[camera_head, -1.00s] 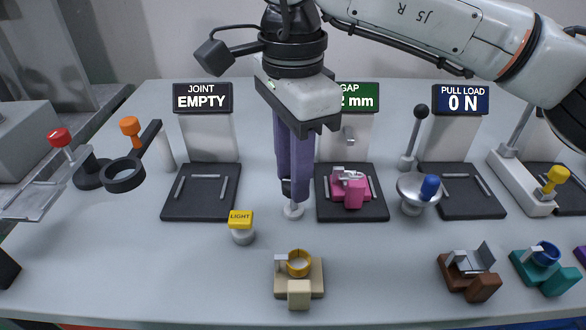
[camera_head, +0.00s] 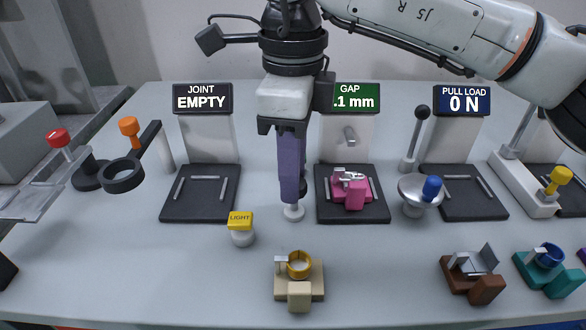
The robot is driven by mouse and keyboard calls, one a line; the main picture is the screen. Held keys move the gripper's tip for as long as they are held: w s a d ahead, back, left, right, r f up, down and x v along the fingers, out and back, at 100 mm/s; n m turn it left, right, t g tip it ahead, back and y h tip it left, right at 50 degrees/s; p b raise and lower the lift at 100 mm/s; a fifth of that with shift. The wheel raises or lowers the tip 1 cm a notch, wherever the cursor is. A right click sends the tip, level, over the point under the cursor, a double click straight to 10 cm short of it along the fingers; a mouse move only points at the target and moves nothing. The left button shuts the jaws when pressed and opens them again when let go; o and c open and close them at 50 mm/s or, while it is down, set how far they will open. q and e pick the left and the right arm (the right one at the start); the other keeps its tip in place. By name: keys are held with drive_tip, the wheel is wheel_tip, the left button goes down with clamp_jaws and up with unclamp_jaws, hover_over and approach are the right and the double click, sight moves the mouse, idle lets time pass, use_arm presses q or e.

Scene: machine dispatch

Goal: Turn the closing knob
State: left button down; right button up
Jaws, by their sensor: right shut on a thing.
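My right gripper (camera_head: 291,200) comes down from above with its purple fingers pointing at the table. It is shut on the closing knob, whose white base (camera_head: 293,213) shows below the fingertips. A bit of the dark knob top (camera_head: 303,188) shows at the right of the fingers; the rest is hidden. Right of it, a pink fixture (camera_head: 350,192) sits on the black pad (camera_head: 325,214) of the gap station. The green GAP display (camera_head: 352,90) ends in ".1 mm", its front digits not readable. My left gripper is not in view.
A yellow LIGHT button (camera_head: 240,221) stands left of the knob. A tan fixture (camera_head: 313,277) with a yellow ring is in front. The JOINT display (camera_head: 202,97) reads EMPTY. The PULL LOAD display (camera_head: 463,99) reads 0 N. A silver dish (camera_head: 412,193) with a blue knob stands to the right.

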idle(0.4)
drive_tip(key=o, duration=1.1)
drive_tip(key=shift+c, duration=0.2)
wheel_tip(320, 180, up, 10)
drive_tip(key=p, duration=0.1)
drive_tip(key=shift+r, duration=0.15)
drive_tip(key=shift+s, duration=0.1)
